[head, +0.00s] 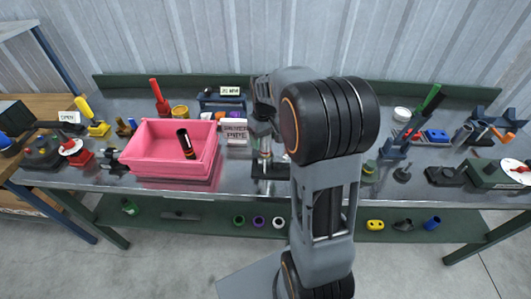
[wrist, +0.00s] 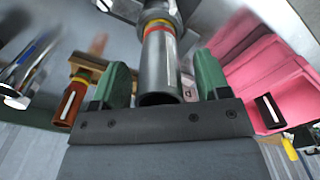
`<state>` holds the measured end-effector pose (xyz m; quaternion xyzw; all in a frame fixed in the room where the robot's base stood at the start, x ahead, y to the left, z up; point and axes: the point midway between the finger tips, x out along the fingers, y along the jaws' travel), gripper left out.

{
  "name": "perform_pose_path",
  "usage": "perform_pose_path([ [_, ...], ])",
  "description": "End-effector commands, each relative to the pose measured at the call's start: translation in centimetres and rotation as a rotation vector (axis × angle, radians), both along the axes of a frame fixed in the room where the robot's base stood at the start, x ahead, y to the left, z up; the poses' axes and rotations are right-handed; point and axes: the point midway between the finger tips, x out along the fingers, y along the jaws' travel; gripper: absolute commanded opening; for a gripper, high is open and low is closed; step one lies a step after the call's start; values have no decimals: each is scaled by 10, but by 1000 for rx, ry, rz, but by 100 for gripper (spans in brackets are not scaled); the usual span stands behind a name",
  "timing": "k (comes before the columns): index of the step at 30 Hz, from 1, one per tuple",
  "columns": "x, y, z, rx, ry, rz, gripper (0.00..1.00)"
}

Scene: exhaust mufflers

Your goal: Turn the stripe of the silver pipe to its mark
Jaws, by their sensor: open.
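The silver pipe (wrist: 158,72) is a grey tube with a red and yellow band (wrist: 157,27) in the wrist view. A white stripe (wrist: 171,62) runs along its side, right of centre. My gripper (wrist: 160,85) is open, with one green finger on each side of the pipe and a gap showing on both sides. In the head view the pipe (head: 265,157) stands in a dark holder on the bench, partly hidden by my arm. I cannot make out its mark clearly.
A pink bin (head: 144,166) holding a black tube (head: 185,143) stands left of the pipe. A brown tube (wrist: 69,103) with a white stripe shows in the wrist view. Tools crowd the bench's right side.

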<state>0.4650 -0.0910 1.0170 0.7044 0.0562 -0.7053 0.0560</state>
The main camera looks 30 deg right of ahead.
Motion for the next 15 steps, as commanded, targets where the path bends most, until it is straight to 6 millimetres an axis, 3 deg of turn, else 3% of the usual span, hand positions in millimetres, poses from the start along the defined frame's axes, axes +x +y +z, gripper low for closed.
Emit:
perform_pose_path([
  [5, 1, 0, 24, -1, -6, 0, 69],
  [15, 1, 0, 93, -1, -5, 0, 69],
])
